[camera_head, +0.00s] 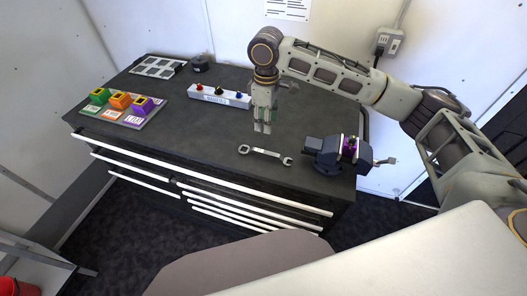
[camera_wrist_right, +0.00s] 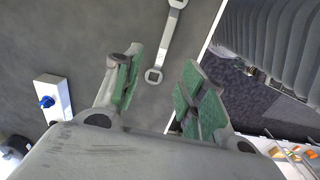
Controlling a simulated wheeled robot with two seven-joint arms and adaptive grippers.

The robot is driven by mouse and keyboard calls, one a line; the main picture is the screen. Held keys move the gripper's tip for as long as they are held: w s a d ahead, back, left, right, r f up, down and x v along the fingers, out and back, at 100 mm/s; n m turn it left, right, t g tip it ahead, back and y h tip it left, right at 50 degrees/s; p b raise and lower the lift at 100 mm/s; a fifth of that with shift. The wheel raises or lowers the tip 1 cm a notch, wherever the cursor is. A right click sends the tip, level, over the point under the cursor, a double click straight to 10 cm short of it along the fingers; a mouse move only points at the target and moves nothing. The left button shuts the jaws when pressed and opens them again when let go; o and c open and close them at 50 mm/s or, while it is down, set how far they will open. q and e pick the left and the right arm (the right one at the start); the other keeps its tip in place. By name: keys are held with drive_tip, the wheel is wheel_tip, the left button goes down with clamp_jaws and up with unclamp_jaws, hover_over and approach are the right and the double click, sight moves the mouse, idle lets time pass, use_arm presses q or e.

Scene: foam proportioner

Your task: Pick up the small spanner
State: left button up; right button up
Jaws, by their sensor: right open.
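The small spanner (camera_head: 265,154) lies flat on the dark top of the tool cabinet, near its front edge, left of the vise. It is silver, with a ring end at left and an open end at right. In the right wrist view the spanner (camera_wrist_right: 166,40) lies beyond my fingers, its near end showing between them. My right gripper (camera_head: 262,130) hangs pointing down above the cabinet top, just behind the spanner and apart from it. In the right wrist view its green-padded fingers (camera_wrist_right: 152,88) are spread and empty. My left gripper is not in view.
A dark vise (camera_head: 340,152) with a purple part stands right of the spanner. A box with coloured buttons (camera_head: 219,97) lies behind. A tray with green, orange and purple blocks (camera_head: 122,112) is at left. The cabinet top (camera_head: 190,130) is clear between them.

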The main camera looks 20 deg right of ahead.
hover_over(264, 152)
drive_tip(key=f, duration=0.7)
drive_tip(key=shift+w+d+f+p, duration=0.3)
drive_tip(key=shift+d, duration=0.1)
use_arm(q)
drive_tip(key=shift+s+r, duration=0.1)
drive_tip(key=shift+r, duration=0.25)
use_arm(e)
drive_tip(key=shift+f, duration=0.55)
drive_tip(key=shift+s+a+f, duration=0.15)
drive_tip(key=shift+f, duration=0.4)
use_arm(q)
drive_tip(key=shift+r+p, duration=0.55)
drive_tip(key=shift+p, duration=0.05)
use_arm(e)
drive_tip(key=shift+s+a+f, duration=0.15)
drive_tip(key=shift+f, duration=1.9)
